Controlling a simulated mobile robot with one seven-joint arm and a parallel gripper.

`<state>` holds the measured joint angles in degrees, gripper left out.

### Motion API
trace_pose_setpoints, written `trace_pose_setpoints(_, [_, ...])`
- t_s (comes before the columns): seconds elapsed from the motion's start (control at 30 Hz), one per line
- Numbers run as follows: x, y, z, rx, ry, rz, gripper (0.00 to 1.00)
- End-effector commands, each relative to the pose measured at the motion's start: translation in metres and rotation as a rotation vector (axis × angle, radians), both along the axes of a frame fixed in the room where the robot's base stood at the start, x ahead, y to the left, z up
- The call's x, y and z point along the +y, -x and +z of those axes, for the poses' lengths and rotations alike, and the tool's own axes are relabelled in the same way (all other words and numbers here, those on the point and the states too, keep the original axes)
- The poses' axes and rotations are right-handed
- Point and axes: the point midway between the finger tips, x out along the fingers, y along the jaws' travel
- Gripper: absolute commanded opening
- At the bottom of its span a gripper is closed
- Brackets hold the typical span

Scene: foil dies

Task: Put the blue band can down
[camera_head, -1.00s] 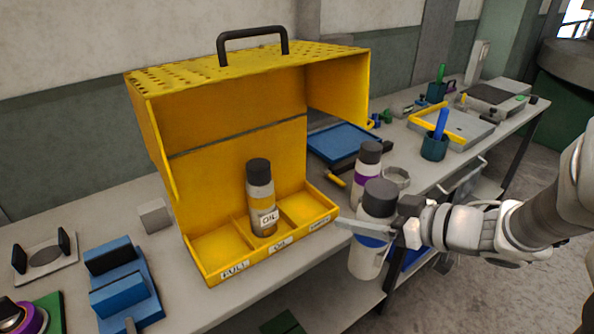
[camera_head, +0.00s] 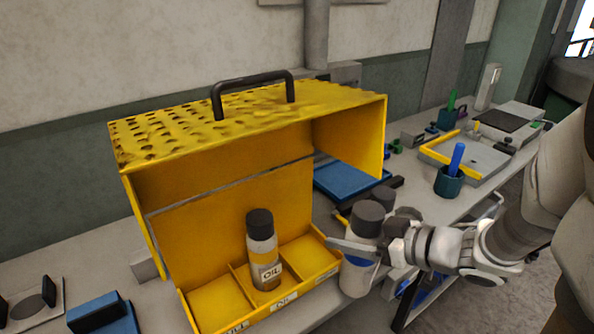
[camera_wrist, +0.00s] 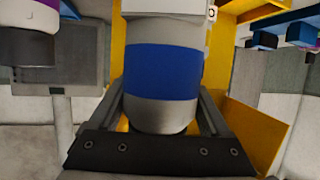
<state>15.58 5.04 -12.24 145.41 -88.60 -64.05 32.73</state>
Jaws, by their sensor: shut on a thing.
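My gripper (camera_head: 362,249) is shut around the blue band can (camera_head: 353,281), a pale can with a dark grey lid. The can looks upright at the right front corner of the yellow caddy (camera_head: 345,130), by the bench's front edge. I cannot tell whether its base touches anything. In the wrist view its blue band (camera_wrist: 162,72) fills the space between the fingers. The caddy has three front compartments; the middle one holds an upright can labelled OIL (camera_head: 263,255). The left compartment (camera_head: 218,302) and right compartment (camera_head: 308,255) look empty.
A can with a purple band (camera_wrist: 30,45) shows in the wrist view. Behind my gripper are a blue tray (camera_head: 345,178) and a teal cup with a blue marker (camera_head: 449,182). A blue block (camera_head: 100,312) is at lower left. The caddy's roof and handle (camera_head: 252,78) stand high.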

Motion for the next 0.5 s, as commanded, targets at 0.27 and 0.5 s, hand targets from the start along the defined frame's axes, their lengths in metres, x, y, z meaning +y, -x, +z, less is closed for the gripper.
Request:
trace_pose_setpoints(0.27, [0.045,-0.065,-0.002,-0.006,0.0,0.007,0.0])
trace_pose_setpoints(0.5, [0.08,-0.116,-0.001,-0.007,0.0,0.006,0.0])
